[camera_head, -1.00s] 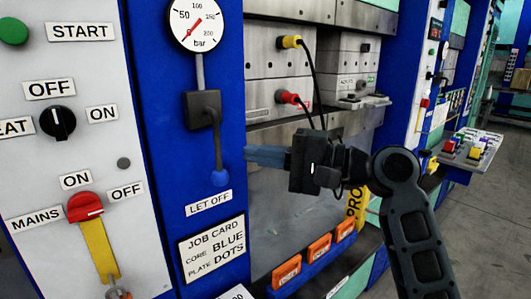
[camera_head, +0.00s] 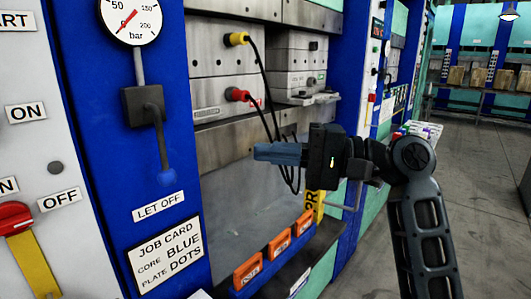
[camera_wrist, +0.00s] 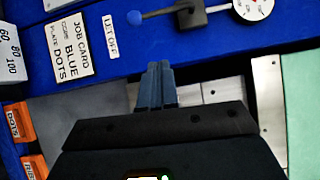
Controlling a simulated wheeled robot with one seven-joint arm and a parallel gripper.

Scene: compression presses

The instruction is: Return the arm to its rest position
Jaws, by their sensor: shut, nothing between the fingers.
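My gripper (camera_head: 258,152) is in the middle of the head view, in front of the press opening and pointing left. Its blue-grey fingers are together and empty. In the wrist view the closed fingers (camera_wrist: 157,88) stand over grey metal, below the blue panel. My arm (camera_head: 420,215) comes in from the lower right of the head view and is bent at a joint right behind the gripper. The fingertips appear apart from the press and its lever.
The LET OFF lever (camera_head: 165,178) with its blue knob is left of my gripper, below the pressure gauge (camera_head: 130,17). Orange labelled bins (camera_head: 279,244) lie below. Black cables hang behind the gripper. Open grey floor (camera_head: 475,165) lies to the right, with shelves of boxes (camera_head: 480,75) beyond.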

